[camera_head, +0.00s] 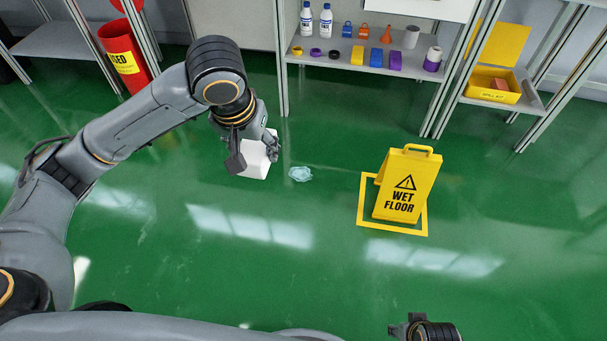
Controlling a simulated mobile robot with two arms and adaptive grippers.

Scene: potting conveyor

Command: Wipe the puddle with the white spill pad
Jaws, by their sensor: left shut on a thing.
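The white spill pad (255,167) is held between the fingers of my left gripper (254,153), which is shut on it. The pad is low over the green floor; I cannot tell whether it touches the floor. A small light-blue puddle (300,174) lies on the floor just right of the pad, with a narrow gap between them in the picture. My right gripper (402,330) shows only in part at the bottom edge, far from the puddle, and its fingers are not clear.
A yellow wet floor sign (408,186) stands inside a yellow floor square to the right. A shelf (350,62) with bottles and small items stands behind. A yellow spill kit box (493,87) is at the upper right, a red bin (124,55) at the upper left. The floor in front is clear.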

